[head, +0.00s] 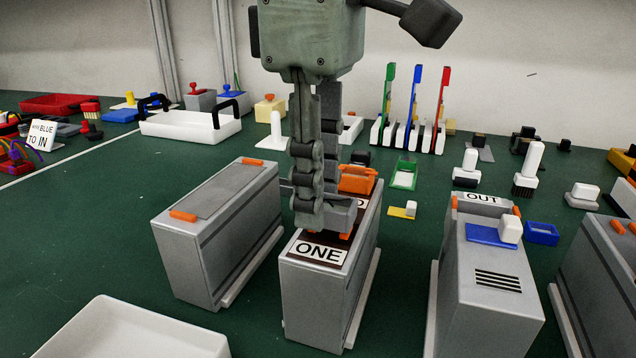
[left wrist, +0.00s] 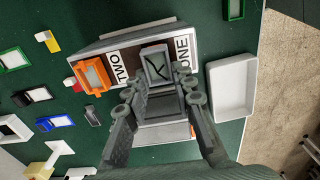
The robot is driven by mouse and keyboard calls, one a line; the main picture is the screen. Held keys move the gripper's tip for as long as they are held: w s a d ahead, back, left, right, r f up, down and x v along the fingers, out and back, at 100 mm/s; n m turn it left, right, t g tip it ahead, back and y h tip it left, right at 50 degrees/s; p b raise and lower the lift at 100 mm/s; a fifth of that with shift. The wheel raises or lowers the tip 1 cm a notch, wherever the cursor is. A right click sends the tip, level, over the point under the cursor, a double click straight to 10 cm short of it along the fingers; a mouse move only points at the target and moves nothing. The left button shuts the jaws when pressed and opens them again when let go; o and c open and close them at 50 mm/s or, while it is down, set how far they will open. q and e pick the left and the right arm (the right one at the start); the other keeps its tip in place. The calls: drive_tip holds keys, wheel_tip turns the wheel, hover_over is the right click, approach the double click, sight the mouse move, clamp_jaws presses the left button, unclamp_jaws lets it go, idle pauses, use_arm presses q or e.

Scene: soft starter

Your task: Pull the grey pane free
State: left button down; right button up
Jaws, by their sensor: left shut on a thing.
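My left gripper (head: 325,215) reaches down from above onto the top of a grey box (head: 318,290) with a ONE label (head: 320,251). In the left wrist view, the fingers of my left gripper (left wrist: 163,92) are shut on the grey pane (left wrist: 157,65), a small grey-framed square between the TWO label (left wrist: 117,66) and the ONE label (left wrist: 184,54). In the head view the fingers largely hide the pane. I cannot tell whether it is still seated or lifted. An orange-framed piece (head: 357,179) stands at the box's far end. My right gripper is not in view.
A grey box with a flat panel (head: 215,190) stands close on the left. A box labelled OUT (head: 490,265) stands to the right. A white tray (head: 130,335) is at the front left. Several small blocks and frames are spread behind on the green table.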

use_arm(q)
drive_tip(key=shift+r, duration=0.15)
drive_tip(key=shift+r+p, duration=1.4)
drive_tip(key=shift+r, duration=0.4)
